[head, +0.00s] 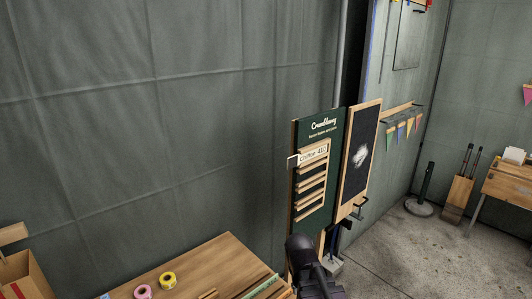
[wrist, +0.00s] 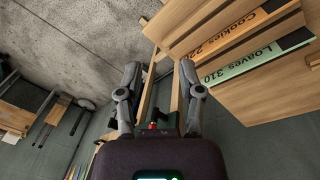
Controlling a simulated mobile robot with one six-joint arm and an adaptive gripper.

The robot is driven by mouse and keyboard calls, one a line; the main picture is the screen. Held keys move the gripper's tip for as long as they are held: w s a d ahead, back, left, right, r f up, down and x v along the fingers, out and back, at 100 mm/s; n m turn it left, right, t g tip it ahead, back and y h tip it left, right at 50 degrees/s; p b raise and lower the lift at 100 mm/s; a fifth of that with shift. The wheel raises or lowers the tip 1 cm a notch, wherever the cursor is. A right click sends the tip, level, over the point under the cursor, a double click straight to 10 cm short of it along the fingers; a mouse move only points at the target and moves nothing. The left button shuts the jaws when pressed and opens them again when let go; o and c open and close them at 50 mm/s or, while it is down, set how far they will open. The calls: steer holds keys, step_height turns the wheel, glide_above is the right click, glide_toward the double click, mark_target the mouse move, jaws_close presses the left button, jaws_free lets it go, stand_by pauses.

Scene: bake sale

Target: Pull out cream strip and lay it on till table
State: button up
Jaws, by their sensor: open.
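A cream strip (head: 313,154) with dark lettering sits in the upper slot of the green menu board (head: 304,216), and its left end sticks out past the board's edge. My gripper (wrist: 159,78) is open and empty in the wrist view, its two fingers apart with a wooden frame behind them. In the head view my dark arm end is low in front of the board, well below the cream strip; its fingertips cannot be made out there. A wooden table (head: 227,262) stands at the bottom; I cannot tell if it is the till table.
An orange strip (wrist: 233,32) and a green strip (wrist: 251,61) lie by wooden slats in the wrist view. Pink tape (head: 142,291) and yellow tape (head: 168,280) lie on the table. A chalkboard (head: 359,157) adjoins the menu board. Open floor (head: 400,262) lies at right.

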steer(key=w+a+r+m+t+h+p, duration=0.1)
steer(key=w+r+m+h+p, duration=0.15)
steer(key=w+r+p, duration=0.45)
steer(key=w+a+r+m+t+h+p, duration=0.1)
steer(key=w+r+m+t+h+p, duration=0.25)
steer(key=r, duration=0.65)
steer(key=m+t+h+p, duration=0.3)
steer(key=p, duration=0.9)
glide_toward(290, 162)
steer(key=a, duration=0.2)
steer(key=shift+s+d+r, duration=0.15)
steer(key=shift+d, duration=0.05)
steer(key=shift+d, duration=0.1)
steer(key=b+x, duration=0.5)
steer(key=x, duration=0.7)
steer(key=shift+w+d+b, duration=0.3)
steer(key=shift+w+d, duration=0.1)
steer(key=shift+d, duration=0.25)
jaws_close()
